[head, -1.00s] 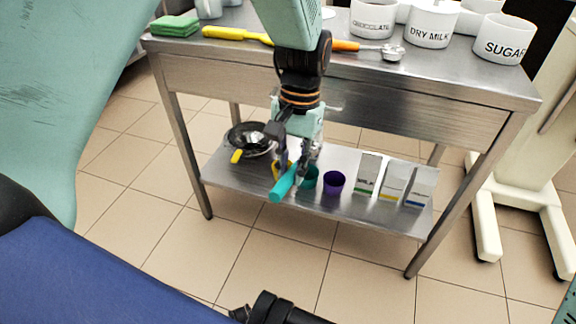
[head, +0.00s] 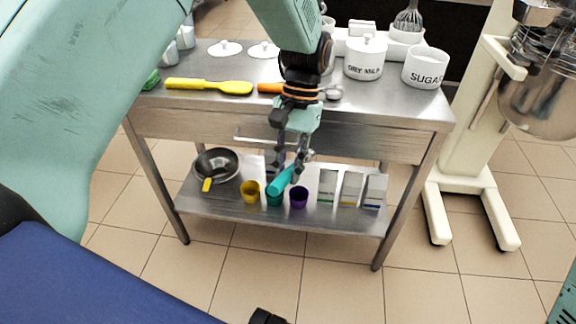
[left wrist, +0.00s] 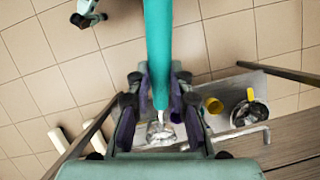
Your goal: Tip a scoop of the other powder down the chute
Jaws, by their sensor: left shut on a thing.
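My left gripper (head: 290,160) is shut on a scoop with a teal handle (head: 281,180), held in front of the table's lower shelf. In the left wrist view the handle (left wrist: 158,50) runs up between the fingers, and a shiny metal bowl (left wrist: 160,131) shows beyond its end. I cannot tell whether powder is in it. A white DRY MILK jar (head: 365,62) and a white SUGAR jar (head: 424,68) stand on the tabletop. The CHOCOLATE jar is not identifiable now. I cannot make out a chute. My right gripper is not in view.
The steel table (head: 200,120) holds a yellow spatula (head: 210,86) and an orange-handled scoop (head: 333,92). On its lower shelf are a pan (head: 216,165), yellow (head: 250,192) and purple (head: 298,197) cups and several cartons (head: 350,189). A mixer (head: 470,150) stands right.

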